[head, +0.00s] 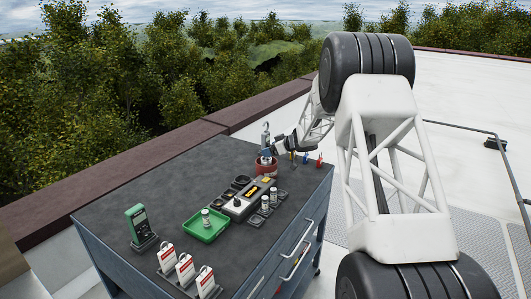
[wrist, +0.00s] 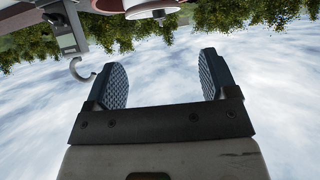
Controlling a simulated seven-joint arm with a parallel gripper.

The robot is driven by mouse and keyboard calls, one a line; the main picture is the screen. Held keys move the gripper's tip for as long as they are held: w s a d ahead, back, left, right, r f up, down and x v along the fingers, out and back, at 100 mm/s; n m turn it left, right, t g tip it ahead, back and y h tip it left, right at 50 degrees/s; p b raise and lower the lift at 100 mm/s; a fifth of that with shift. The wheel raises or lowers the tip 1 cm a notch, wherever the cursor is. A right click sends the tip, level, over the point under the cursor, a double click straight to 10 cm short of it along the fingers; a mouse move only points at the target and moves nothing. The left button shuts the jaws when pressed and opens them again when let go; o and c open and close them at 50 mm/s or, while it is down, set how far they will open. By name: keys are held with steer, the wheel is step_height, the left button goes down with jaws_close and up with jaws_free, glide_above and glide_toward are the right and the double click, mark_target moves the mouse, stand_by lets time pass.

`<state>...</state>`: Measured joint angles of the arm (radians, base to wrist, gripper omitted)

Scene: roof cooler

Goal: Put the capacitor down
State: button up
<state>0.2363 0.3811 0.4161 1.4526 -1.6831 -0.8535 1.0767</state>
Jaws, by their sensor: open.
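Small silver cylinders that look like capacitors stand on the cart top in the head view. One cylinder (head: 206,217) is in the green tray (head: 203,232), and two more (head: 265,203) (head: 273,194) stand to its right on dark pads. I cannot tell which one the task means. My gripper (head: 268,153) is at the far end of the cart, by a red round container (head: 266,168); the head view shows it small. In the wrist view my gripper (wrist: 163,80) is open, with only sky between its two ribbed fingers.
A green meter (head: 138,224) and several red-white tags (head: 185,270) stand at the near left. A grey hanging device (wrist: 68,35) with a hook shows in the wrist view. The cart's left-back top is bare.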

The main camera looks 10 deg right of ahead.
steer(key=v, duration=0.7)
steer(key=shift+s+d, duration=0.1)
stand_by(0.6)
steer(key=s+a+r+m+t+h, duration=0.25)
steer(key=s+r+t+h, duration=0.35)
steer(key=r, duration=0.8)
steer(key=s+a+r+m+g+h, duration=0.1)
steer(key=s+r+m+g+h, duration=0.3)
steer(key=s, duration=1.2)
steer(key=s+a+f+m+g, duration=0.1)
steer(key=s+a+f+g, duration=0.1)
steer(key=s, duration=1.2)
steer(key=s+a+f+g+y, duration=0.1)
steer(key=s+a+f+g, duration=0.2)
steer(key=s, duration=1.2)
steer(key=s+a+f+m+g, duration=0.1)
steer(key=s+a, duration=0.5)
steer(key=s, duration=0.9)
steer(key=shift+f+m+g, duration=0.35)
steer(key=shift+f+g, duration=0.4)
steer(key=shift+g, duration=0.25)
